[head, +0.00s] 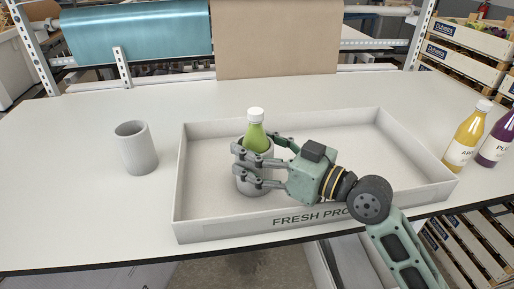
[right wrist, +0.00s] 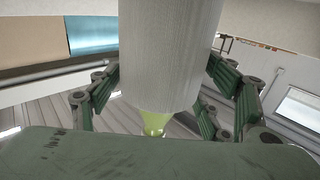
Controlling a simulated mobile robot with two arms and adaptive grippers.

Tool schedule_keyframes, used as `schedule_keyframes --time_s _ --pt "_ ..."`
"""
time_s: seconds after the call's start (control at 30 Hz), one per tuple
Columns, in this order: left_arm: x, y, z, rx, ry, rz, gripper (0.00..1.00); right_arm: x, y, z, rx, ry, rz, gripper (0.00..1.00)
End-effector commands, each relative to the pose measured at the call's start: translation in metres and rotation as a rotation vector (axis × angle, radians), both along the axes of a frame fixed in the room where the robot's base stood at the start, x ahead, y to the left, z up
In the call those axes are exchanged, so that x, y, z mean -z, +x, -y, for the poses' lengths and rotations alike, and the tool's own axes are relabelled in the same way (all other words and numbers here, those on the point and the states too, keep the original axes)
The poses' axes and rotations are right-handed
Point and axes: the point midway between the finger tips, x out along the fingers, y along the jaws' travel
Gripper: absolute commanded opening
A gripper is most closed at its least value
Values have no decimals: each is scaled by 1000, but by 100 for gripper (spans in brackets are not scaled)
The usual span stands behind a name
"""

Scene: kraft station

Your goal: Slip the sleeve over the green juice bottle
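The green juice bottle (head: 256,138) stands upright in the tray, with its white cap and green shoulder showing above a grey sleeve (head: 249,187). The sleeve is around the bottle and hides its lower part. My right gripper (head: 256,160) reaches in from the right with its fingers on both sides of the sleeve, shut on it. In the right wrist view, the sleeve (right wrist: 168,55) fills the middle between the fingers, and the bottle's green shoulder (right wrist: 155,123) sticks out of its end. My left gripper is not in view.
The white tray (head: 195,229) has low walls and free room on its right side. Another grey sleeve (head: 136,148) stands on the table left of it. A yellow bottle (head: 463,142) and a purple bottle (head: 497,145) stand at the right. The table's far left is clear.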

Motion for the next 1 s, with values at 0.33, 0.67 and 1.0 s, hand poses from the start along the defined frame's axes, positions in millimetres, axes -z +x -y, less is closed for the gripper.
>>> schedule_keyframes --time_s 0.33,0.67,1.0 --pt "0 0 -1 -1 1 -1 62 0 0 0 0 0 0 82" --pt "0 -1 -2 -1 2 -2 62 -38 0 0 0 1 8 82" --pt "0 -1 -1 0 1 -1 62 -93 0 0 -1 -1 3 82"
